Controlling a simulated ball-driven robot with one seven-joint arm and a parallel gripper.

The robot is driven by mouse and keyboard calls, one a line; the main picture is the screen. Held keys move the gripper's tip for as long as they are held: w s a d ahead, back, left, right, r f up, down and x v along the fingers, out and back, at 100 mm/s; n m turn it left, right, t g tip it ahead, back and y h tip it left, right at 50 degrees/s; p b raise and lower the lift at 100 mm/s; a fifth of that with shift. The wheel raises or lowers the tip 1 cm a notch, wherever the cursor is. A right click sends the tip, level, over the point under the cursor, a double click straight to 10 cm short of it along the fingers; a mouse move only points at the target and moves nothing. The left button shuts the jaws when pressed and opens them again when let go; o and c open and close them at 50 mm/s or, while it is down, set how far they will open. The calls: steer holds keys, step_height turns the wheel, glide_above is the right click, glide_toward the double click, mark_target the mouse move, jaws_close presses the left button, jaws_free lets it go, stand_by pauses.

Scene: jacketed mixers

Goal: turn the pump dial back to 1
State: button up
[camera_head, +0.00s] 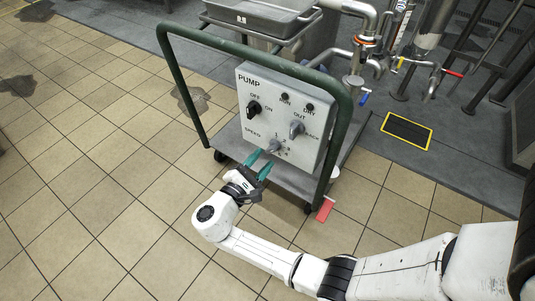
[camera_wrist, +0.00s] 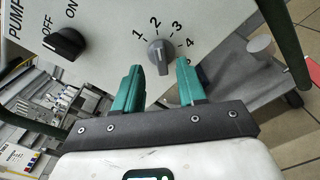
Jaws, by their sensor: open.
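The pump's grey speed dial (camera_head: 275,146) sits low on the light grey control panel (camera_head: 306,162), beside the word SPEED. In the wrist view the dial (camera_wrist: 160,57) has numbers 1 to 4 showing around it, and its light mark seems to point near 2. My gripper (camera_head: 259,165) is in front of the panel's lower part. Its teal fingers are open, one on each side of the dial in the wrist view (camera_wrist: 158,72). I cannot tell whether they touch the dial.
A green cart frame (camera_head: 167,62) surrounds the panel. A red object (camera_head: 324,210) lies by the cart.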

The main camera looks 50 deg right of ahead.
mark_target(270, 152)
steer(key=shift+d, duration=2)
jaws_close()
